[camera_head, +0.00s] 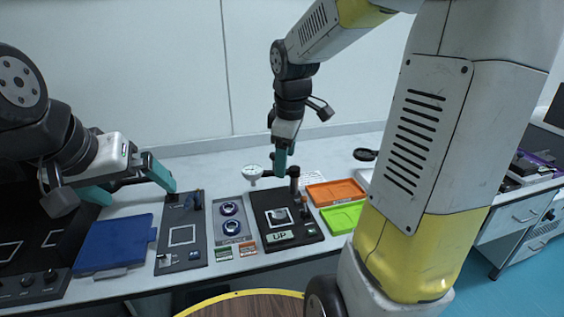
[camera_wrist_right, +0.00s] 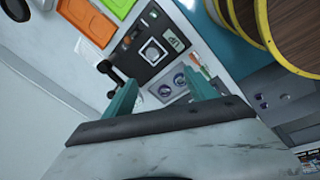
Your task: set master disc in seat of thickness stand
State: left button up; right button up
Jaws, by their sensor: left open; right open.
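The thickness stand (camera_head: 266,212) is a black base with an upright post, a white dial gauge at its left and a plate reading "UP". Its pale square seat (camera_wrist_right: 151,52) shows a round grey shape; I cannot tell whether that is a disc. Two round ringed pieces (camera_head: 231,208) lie in a grey tray left of the stand; I cannot tell which is the master disc. My right gripper (camera_head: 283,158) is open and empty above the back of the stand; its fingers also show in the right wrist view (camera_wrist_right: 160,98). My left gripper (camera_head: 130,184) is open and empty at the left, above the table.
A black panel with a white square outline (camera_head: 182,250) and a blue folder-like pad (camera_head: 115,243) lie left of the tray. Orange (camera_head: 336,193) and green (camera_head: 343,217) bins stand right of the stand. Small green and red labels lie in front of the tray.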

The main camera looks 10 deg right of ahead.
jog(key=s+a+r+m+t+y, duration=0.1)
jog(key=s+r+m, duration=0.2)
jog(key=s+m, duration=0.2)
jog(key=s+r+m+t+y, duration=0.1)
jog(key=s+r+m+t, duration=0.1)
jog(key=s+m, duration=0.4)
jog(key=s+r, duration=0.1)
jog(key=s, duration=0.2)
jog(key=shift+s+a+r+t, duration=0.15)
jog(key=shift+s+a+t, duration=0.15)
jog(key=shift+s+a, duration=0.1)
